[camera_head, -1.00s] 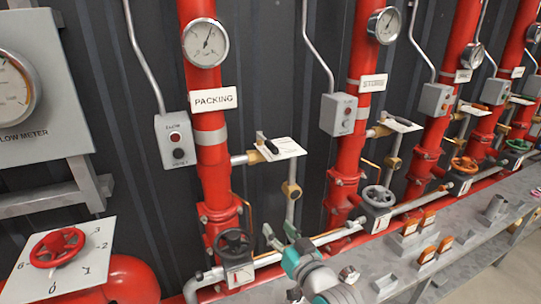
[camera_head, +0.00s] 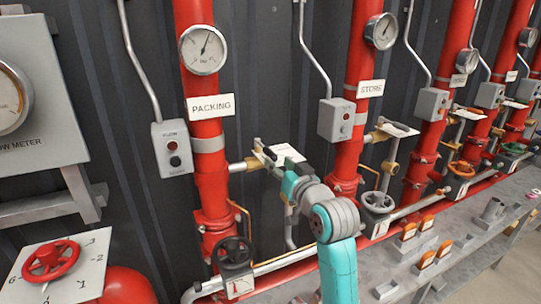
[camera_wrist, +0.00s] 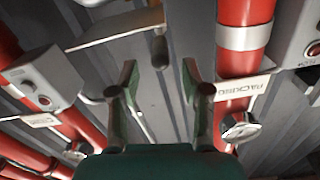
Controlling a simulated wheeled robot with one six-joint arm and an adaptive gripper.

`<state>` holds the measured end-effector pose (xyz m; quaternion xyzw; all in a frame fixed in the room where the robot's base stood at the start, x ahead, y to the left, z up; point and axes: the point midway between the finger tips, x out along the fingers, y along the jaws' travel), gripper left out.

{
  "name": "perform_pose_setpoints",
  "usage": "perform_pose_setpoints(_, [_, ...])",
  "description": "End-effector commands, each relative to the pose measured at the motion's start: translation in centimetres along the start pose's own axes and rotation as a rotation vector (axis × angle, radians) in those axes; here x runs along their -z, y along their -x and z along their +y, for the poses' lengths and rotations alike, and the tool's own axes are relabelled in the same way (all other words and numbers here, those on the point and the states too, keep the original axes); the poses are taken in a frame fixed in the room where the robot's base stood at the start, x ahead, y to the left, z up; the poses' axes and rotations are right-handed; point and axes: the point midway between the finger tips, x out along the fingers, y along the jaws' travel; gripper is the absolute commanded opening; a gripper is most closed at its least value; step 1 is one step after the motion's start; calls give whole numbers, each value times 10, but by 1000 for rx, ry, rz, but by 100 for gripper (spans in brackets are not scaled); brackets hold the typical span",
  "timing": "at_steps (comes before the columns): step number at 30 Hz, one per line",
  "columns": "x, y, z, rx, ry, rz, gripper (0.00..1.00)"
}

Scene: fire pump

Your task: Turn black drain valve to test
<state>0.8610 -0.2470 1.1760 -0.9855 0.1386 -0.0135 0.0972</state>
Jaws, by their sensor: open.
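On the packing pipe (camera_head: 212,190), a brass side valve sits with a white label plate (camera_head: 288,153) on the branch to the right, partly hidden by my arm. A black handwheel (camera_head: 233,253) sits low on the same pipe, with a small white plate at its base. In the wrist view, which is turned upside down, my gripper (camera_wrist: 160,92) is open with nothing between its fingers. A plate edge (camera_wrist: 115,28) and a brownish knob-like part (camera_wrist: 159,50) lie just beyond and above the fingertips, apart from them. I cannot read the valve's setting.
The red pipe (camera_wrist: 246,40) and PACKING sign (camera_wrist: 250,88) are close beside the gripper's right finger. A switch box (camera_head: 173,148) is left of the pipe. The store pipe (camera_head: 355,110) stands to the right, with a grey handwheel (camera_head: 378,203). A grey bench (camera_head: 455,235) holds small parts.

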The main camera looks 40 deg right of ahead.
Motion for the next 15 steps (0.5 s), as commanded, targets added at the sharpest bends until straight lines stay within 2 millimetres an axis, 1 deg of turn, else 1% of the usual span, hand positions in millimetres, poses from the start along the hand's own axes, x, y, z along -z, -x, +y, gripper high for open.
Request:
perform_pose_setpoints(1, [0,-10,-1,1,0,0,48])
perform_pose_setpoints(6, [0,-37,0,0,1,0,48])
perform_pose_setpoints(10, [0,-51,0,0,1,1,48])
perform_pose_setpoints(15, [0,-60,0,0,0,0,48])
